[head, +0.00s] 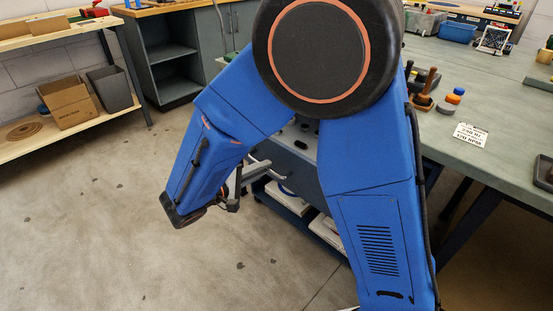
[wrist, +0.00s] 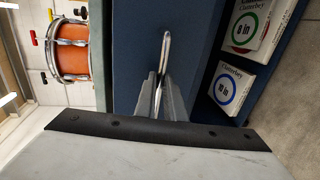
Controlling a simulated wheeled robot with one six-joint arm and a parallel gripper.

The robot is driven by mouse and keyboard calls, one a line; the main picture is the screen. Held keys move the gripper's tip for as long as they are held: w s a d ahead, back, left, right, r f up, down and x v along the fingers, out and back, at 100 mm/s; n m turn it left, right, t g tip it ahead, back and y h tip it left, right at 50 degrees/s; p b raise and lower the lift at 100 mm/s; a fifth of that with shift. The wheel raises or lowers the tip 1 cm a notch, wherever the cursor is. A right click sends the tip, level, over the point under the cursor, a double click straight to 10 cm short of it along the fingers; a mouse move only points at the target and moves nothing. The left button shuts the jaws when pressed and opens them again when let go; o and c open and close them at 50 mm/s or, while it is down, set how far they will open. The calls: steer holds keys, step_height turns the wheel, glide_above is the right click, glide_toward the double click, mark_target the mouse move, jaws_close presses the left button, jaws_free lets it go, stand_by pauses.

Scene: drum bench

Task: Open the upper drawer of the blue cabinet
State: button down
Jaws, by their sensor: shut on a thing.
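The blue cabinet (head: 300,170) stands under the bench, partly hidden behind my arm in the head view. Its dark blue front panel (wrist: 135,75) fills the middle of the wrist view. A slim silver bar handle (wrist: 165,45) runs out from between my fingers there. My gripper (wrist: 161,95) is shut on this handle, with one grey finger on each side. In the head view my gripper (head: 237,188) shows small at the cabinet's left side. How far the drawer stands out cannot be told.
White boxes (wrist: 228,88) with round labels lie in a low blue-edged space beside the panel. An orange drum (wrist: 70,60) shows on the wrist view's left. The bench top (head: 470,110) is at right; open concrete floor (head: 90,220) lies left.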

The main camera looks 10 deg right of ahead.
steer(key=f+v, duration=0.2)
steer(key=v, duration=0.7)
steer(key=shift+a, duration=0.2)
steer(key=shift+s, duration=0.1)
steer(key=c, duration=1.9)
jaws_free()
steer(key=shift+o, duration=0.2)
steer(key=v, duration=1.7)
steer(key=shift+a, duration=0.2)
steer(key=shift+s, duration=0.1)
